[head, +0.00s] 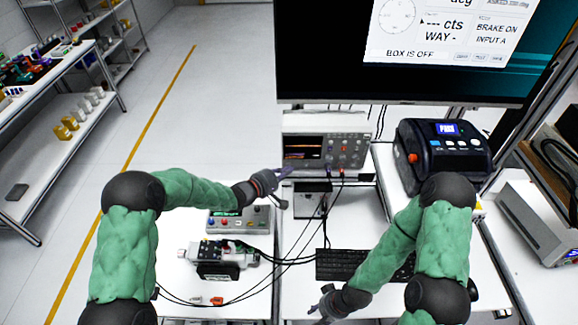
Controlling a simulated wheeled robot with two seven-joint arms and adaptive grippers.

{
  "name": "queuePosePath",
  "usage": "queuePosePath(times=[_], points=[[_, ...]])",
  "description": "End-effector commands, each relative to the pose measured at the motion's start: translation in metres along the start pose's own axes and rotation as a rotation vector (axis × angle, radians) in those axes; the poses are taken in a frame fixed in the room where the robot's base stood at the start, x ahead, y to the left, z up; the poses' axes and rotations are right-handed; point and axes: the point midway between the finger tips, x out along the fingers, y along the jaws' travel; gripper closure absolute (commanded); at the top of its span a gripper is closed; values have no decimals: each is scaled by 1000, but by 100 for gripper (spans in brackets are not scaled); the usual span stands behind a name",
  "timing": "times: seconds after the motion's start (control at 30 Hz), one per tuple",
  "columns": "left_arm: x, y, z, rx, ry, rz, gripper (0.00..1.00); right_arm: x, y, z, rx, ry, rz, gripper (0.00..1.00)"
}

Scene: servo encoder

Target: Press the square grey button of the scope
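The scope (345,150) is a light grey box with a dark screen on its left and knobs on its right. It stands on the white bench under the big monitor. Its square grey button is too small to make out. My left gripper (285,187) is at the scope's lower left corner, with its fingers spread and nothing between them. One finger overlaps the scope's lower left edge in the picture; I cannot tell whether it touches.
A control box with coloured buttons (240,220) and a servo device (220,262) with black cables sit below my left arm. The monitor (420,50) hangs above the scope. A dark blue-black unit (445,150) stands to its right. Cables hang before the scope.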

Motion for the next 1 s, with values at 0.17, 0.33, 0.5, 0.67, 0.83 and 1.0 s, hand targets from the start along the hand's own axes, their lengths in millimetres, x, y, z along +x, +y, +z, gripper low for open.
queuePosePath(times=[0.17, 0.33, 0.5, 0.67, 0.83, 1.0], points=[[0, 0, 0, 0, 1, 1, 100, 0, 0, 0, 0, 0, 0, 60], [0, 1, -1, 1, 1, 1, 100, 0, 0, 0, 0, 0, 0, 60], [1, 1, -2, 1, 1, 2, 100, 0, 0, 0, 0, 0, 0, 60], [-1, 1, 0, 0, 1, 2, 100, -2, 0, 0, 0, 0, 0, 60], [-6, 0, 4, 1, 2, 1, 100, -4, -1, 0, 0, 0, 0, 60], [-6, -2, 5, 1, 1, 1, 100, -4, -1, 0, 0, 0, 0, 60]])
